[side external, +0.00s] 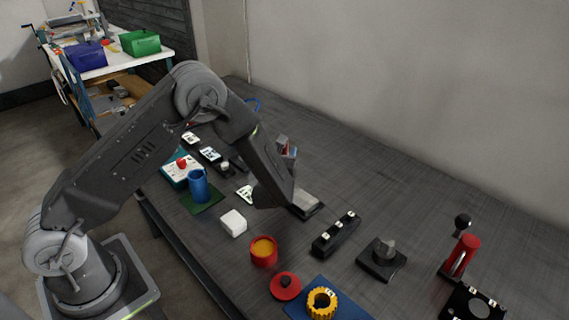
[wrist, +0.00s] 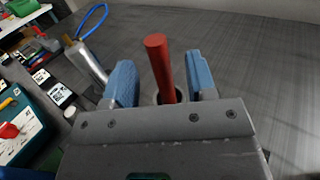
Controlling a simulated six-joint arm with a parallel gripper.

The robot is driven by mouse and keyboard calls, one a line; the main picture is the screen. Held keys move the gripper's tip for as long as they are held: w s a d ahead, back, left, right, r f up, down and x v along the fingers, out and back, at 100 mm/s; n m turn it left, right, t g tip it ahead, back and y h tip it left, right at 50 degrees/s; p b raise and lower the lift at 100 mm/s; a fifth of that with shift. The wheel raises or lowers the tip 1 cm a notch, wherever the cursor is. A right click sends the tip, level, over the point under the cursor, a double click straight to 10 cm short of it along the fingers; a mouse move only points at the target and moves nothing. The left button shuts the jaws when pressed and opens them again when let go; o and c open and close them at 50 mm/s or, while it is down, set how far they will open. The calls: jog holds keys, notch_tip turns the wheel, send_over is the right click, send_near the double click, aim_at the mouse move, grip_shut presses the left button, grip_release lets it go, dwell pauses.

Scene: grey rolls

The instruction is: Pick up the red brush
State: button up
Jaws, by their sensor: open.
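The red brush shows in the wrist view as a plain red rod (wrist: 160,62), standing up between my two blue fingers. Its lower end goes into a dark round opening, partly hidden by my gripper body. My gripper (wrist: 161,78) is open, with one finger on each side of the rod and a visible gap to each. In the side view my gripper (side external: 287,150) is mostly hidden behind my arm link, and only a small grey and reddish part shows. I cannot make out the brush clearly there.
A metal cylinder with a blue cable (wrist: 90,62) stands left of my fingers. The table's back right is clear.

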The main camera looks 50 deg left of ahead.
jog(key=shift+x, duration=2.35)
jog(key=shift+f, duration=0.1)
grip_shut()
